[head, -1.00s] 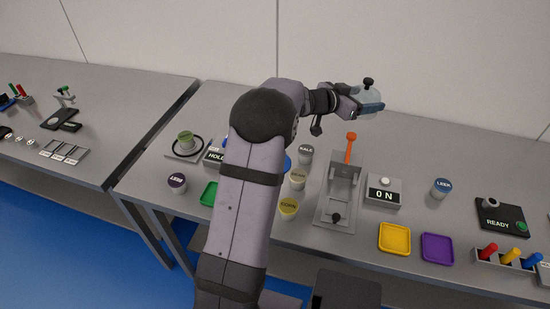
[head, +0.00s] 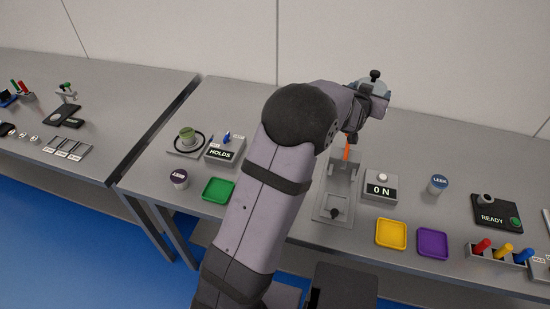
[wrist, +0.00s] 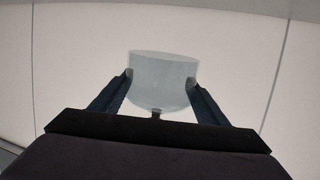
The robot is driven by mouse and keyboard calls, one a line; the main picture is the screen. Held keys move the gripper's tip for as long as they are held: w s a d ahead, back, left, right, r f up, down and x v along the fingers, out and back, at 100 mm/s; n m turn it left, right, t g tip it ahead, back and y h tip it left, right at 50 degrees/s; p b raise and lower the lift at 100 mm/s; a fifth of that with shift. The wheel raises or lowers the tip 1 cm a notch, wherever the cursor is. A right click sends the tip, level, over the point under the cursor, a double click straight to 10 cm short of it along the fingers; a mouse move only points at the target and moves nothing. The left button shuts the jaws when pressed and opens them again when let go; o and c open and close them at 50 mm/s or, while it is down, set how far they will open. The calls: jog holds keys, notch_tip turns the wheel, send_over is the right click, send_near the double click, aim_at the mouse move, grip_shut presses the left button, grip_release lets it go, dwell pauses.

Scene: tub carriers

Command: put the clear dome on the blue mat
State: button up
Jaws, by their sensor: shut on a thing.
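The clear dome (head: 369,86), a pale see-through cover with a dark knob on top, is held up in the air above the back of the bench. My gripper (wrist: 158,82) is shut on it, with a finger on each side of its wall in the wrist view, where the dome (wrist: 163,72) hangs between the fingertips. In the head view my gripper (head: 376,95) partly hides the dome. The blue mat cannot be made out now; my arm covers the middle-left of the bench.
A green mat (head: 218,190), a yellow mat (head: 391,234) and a purple mat (head: 432,243) lie along the front. The HOLDS box (head: 225,150), a press with an orange lever (head: 346,152) and the ON box (head: 380,185) stand behind. A LEEK tub (head: 438,184) stands right.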

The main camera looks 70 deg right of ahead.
jog(key=w+a+f+n+t+y, duration=0.1)
jog(key=w+a+f+n+t, duration=0.2)
jog(key=w, duration=0.5)
jog(key=w+a+f+n+t+y, duration=0.1)
jog(key=w+a+f+n+t, duration=0.3)
jog(key=w, duration=0.5)
jog(key=w+a+f+n+t+y, duration=0.2)
jog(key=w+a+f+n+t, duration=0.2)
jog(key=w, duration=0.5)
jog(key=t, duration=0.2)
jog(key=shift+a+n+t, duration=0.15)
jog(key=shift+n+t, duration=0.15)
jog(key=shift+f, duration=0.2)
jog(key=shift+s+f+p, duration=0.1)
jog(key=shift+f+p, duration=1)
jog(key=shift+f, duration=3.8)
jog(key=shift+f, duration=0.1)
jog(key=shift+f, duration=0.15)
jog(key=o, duration=1)
jog(key=shift+c, duration=0.2)
